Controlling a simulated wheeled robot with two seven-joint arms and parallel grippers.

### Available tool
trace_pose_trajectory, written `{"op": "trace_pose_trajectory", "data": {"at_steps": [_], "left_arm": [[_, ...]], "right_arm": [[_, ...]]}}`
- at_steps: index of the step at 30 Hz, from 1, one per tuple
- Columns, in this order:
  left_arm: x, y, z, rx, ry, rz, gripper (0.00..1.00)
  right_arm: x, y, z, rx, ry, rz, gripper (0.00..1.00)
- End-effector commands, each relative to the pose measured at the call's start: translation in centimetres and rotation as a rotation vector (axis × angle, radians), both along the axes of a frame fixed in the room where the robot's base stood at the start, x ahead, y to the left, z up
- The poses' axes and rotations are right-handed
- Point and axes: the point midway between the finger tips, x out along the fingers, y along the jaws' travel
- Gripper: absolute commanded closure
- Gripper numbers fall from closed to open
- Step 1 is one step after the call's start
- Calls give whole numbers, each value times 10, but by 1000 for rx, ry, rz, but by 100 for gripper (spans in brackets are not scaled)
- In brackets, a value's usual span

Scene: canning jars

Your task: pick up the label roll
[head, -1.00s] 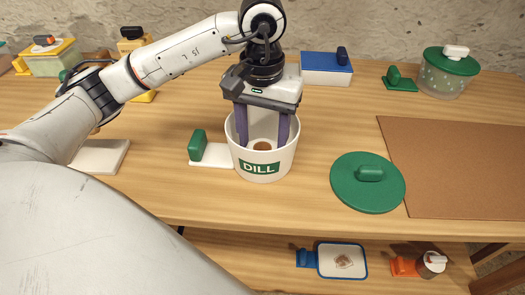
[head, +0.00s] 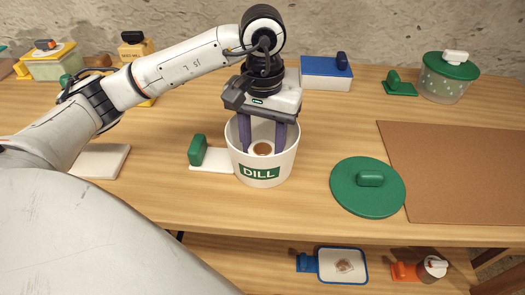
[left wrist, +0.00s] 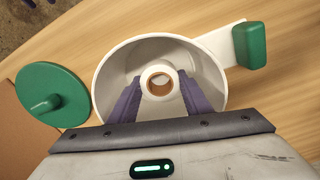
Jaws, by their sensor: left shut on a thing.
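The label roll (left wrist: 160,82) is a small white ring with a brown core, seen inside the white DILL bucket (head: 262,171). It also shows in the head view (head: 263,149) through the bucket's open top. My left gripper (left wrist: 158,98) reaches down into the bucket from above, its two purple fingers on either side of the roll and shut on it. The roll is still within the bucket's walls; I cannot tell whether it touches the floor. The bucket also shows in the left wrist view (left wrist: 112,75). My right gripper is not in view.
A green handle block (head: 197,150) on a white plate adjoins the bucket's left side. A round green lid (head: 368,198) lies to the right, beside a brown mat (head: 460,170). A blue-lidded box (head: 325,70) and a green-lidded jar (head: 446,80) stand behind.

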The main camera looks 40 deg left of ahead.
Motion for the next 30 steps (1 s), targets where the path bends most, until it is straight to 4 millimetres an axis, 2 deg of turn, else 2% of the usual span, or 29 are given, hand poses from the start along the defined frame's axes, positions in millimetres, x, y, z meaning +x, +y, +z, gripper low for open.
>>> {"op": "trace_pose_trajectory", "data": {"at_steps": [7, 12, 22, 30], "left_arm": [[1, 0, 54, 1, -7, 0, 78], [1, 0, 80, 1, -4, 1, 78], [0, 0, 102, 0, 0, 1, 78], [0, 0, 126, 0, -1, 1, 78]], "right_arm": [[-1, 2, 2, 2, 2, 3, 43], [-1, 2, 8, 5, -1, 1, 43], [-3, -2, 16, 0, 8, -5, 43], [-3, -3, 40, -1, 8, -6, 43]]}}
